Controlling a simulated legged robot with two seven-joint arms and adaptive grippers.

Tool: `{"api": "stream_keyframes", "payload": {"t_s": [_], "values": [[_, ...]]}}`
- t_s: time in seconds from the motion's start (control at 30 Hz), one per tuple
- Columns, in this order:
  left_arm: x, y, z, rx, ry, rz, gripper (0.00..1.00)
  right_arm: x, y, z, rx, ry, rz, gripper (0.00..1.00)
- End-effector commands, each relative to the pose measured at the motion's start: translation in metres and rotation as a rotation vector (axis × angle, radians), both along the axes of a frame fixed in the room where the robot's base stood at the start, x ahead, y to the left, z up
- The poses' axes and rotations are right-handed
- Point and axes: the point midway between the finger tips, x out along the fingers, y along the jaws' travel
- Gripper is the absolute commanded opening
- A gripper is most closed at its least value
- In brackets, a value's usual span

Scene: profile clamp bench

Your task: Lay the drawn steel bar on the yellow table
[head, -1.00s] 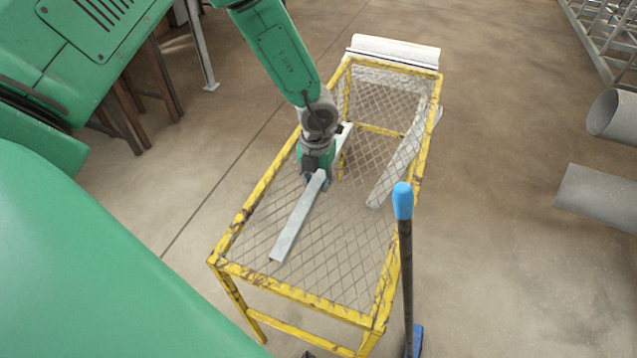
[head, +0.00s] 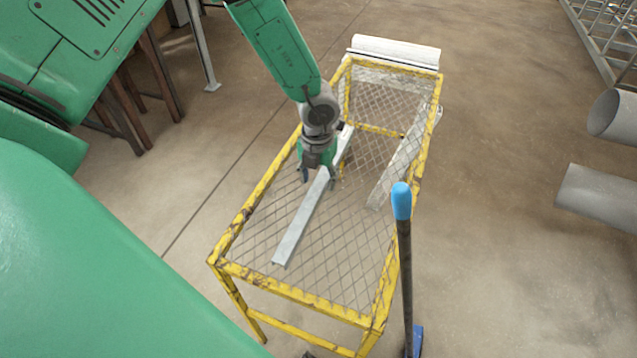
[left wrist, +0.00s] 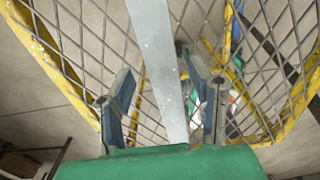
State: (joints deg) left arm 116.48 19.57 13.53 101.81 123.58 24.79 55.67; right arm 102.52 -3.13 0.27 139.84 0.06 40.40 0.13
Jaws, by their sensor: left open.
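The drawn steel bar (head: 299,222) is long, grey and flat-sided. It lies lengthwise along the mesh top of the yellow table (head: 292,293), and its near end is short of the front rail. In the left wrist view, the bar (left wrist: 158,50) runs between the open fingers of the left gripper (left wrist: 161,92), with gaps on both sides. My right gripper is not in view.
A blue-topped dark pole (head: 402,205) stands at the table's right front. A white roll-like object (head: 396,50) is behind the table. Large grey pipes (head: 600,198) lie on the floor at right.

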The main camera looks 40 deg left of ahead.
Motion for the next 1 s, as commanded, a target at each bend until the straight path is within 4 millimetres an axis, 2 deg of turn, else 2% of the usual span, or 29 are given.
{"api": "stream_keyframes", "payload": {"t_s": [0.03,0.2,0.43,0.63,1.0], "values": [[0.001,0.000,0.013,-0.003,-0.005,0.001,0.47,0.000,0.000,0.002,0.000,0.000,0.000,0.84],[0.001,0.000,0.051,-0.003,-0.005,0.001,0.47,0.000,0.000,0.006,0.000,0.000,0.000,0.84],[0.000,0.001,0.088,-0.002,-0.003,0.000,0.47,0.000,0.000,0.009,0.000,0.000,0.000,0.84],[0.000,0.000,0.099,-0.002,0.000,-0.001,0.47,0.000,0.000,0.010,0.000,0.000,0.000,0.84],[-0.001,0.000,0.099,-0.001,0.000,-0.001,0.47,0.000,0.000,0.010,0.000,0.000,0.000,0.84]]}}
